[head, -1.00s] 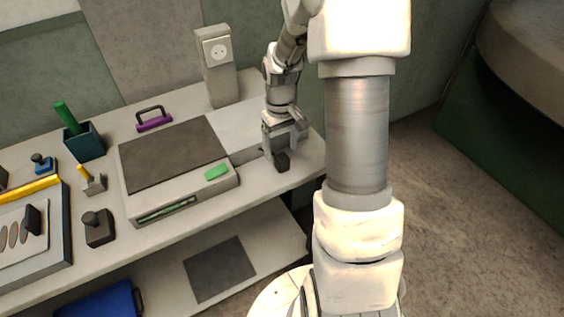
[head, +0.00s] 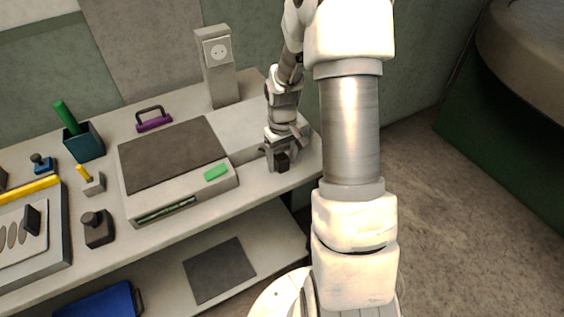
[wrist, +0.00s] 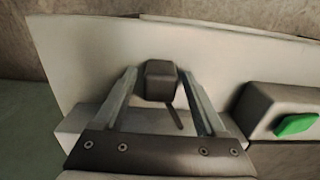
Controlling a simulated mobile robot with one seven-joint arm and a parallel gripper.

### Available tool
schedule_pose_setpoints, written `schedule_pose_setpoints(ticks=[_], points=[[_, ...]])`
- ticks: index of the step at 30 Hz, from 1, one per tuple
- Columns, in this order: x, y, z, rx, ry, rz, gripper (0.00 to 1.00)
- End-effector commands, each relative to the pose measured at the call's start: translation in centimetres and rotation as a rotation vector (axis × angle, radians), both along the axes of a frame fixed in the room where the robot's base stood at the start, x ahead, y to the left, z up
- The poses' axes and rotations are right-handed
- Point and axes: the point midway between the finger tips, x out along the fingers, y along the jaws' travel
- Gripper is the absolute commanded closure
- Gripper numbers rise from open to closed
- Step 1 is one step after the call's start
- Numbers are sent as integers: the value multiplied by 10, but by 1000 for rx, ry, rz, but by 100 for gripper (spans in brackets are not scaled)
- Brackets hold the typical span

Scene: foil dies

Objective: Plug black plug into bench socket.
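The black plug (head: 282,164) is a small dark block on the bench top, near the right end. In the wrist view the plug (wrist: 161,80) lies between the fingertips, with a narrow gap on each side. My gripper (head: 280,152) is open and pointed down around it; the fingers also show in the wrist view (wrist: 159,82). A thin dark strip runs from the plug toward the palm. The bench socket (head: 219,51) is a round white outlet on the upper front of a grey post at the back of the bench. The plug's underside is hidden.
A grey box machine with a dark top (head: 172,152) and a green button (head: 215,172) stands left of my gripper. A purple handle (head: 153,121), a teal cup (head: 86,145) and a dark knobbed block (head: 97,228) are farther left. Bench (head: 252,112) is bare in front of the post.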

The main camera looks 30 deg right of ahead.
Motion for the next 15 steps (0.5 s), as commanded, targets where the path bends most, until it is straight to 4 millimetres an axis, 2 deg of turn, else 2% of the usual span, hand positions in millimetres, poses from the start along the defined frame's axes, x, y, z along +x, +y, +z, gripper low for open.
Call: schedule_pose_setpoints(ticks=[1,11,15], points=[[0,0,0,0,0,0,38],[0,0,0,0,0,0,97],[0,0,0,0,0,0,100]])
